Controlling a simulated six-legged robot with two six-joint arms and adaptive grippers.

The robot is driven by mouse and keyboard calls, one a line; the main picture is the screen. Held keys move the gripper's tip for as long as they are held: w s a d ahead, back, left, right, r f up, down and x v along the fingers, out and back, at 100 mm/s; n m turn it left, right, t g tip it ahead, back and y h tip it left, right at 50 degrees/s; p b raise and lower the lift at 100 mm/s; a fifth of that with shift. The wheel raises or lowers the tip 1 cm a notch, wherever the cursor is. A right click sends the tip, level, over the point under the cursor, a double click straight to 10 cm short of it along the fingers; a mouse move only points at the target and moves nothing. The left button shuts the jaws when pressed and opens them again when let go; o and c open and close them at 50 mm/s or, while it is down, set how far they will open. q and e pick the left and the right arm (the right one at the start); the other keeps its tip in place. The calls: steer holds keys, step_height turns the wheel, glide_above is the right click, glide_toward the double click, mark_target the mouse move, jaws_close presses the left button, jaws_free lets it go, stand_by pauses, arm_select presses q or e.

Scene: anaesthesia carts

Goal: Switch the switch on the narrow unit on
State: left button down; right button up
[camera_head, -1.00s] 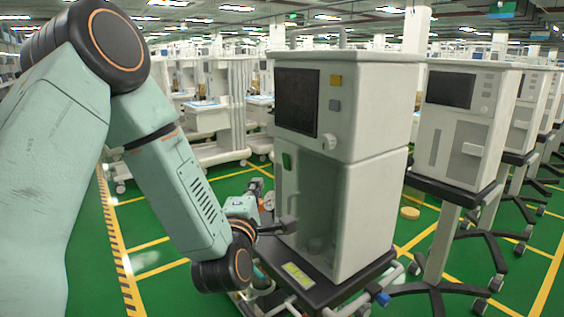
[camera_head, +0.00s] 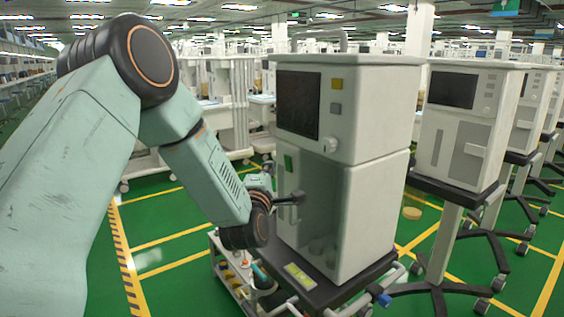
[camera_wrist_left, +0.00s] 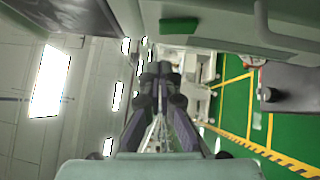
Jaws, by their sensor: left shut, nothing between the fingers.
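The nearest white unit (camera_head: 372,190) stands on a cart in the middle of the head view. It has a dark screen and a knob (camera_head: 331,144). A small green piece, which looks like the switch (camera_head: 288,162), sits on its front below the screen, at the left edge. It also shows in the left wrist view as the green switch (camera_wrist_left: 178,26). My left gripper (camera_head: 298,198) is shut and empty, in front of the unit and below the green piece. In the left wrist view the closed fingertips (camera_wrist_left: 160,72) are apart from the green piece. My right gripper is out of view.
The unit's cart has a dark base (camera_head: 325,293) with light rails. A similar unit (camera_head: 462,130) on a column stand is close on the right, with more behind it. Green floor (camera_head: 165,235) with yellow lines is open to the left.

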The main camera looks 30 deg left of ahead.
mark_target(286, 155)
arm_select(q)
steer(key=w, duration=0.1)
steer(key=w+d, duration=0.1)
steer(key=w, duration=0.2)
steer(key=shift+w+d+r, duration=0.15)
steer(key=shift+r, duration=0.15)
steer(key=shift+a, duration=0.2)
steer(key=shift+w+d+r+m+p, duration=0.2)
steer(key=shift+w+r+m+p, duration=0.1)
steer(key=shift+p, duration=0.45)
steer(key=shift+s+f, duration=0.1)
steer(key=shift+a+f, duration=0.1)
steer(key=shift+a, duration=0.05)
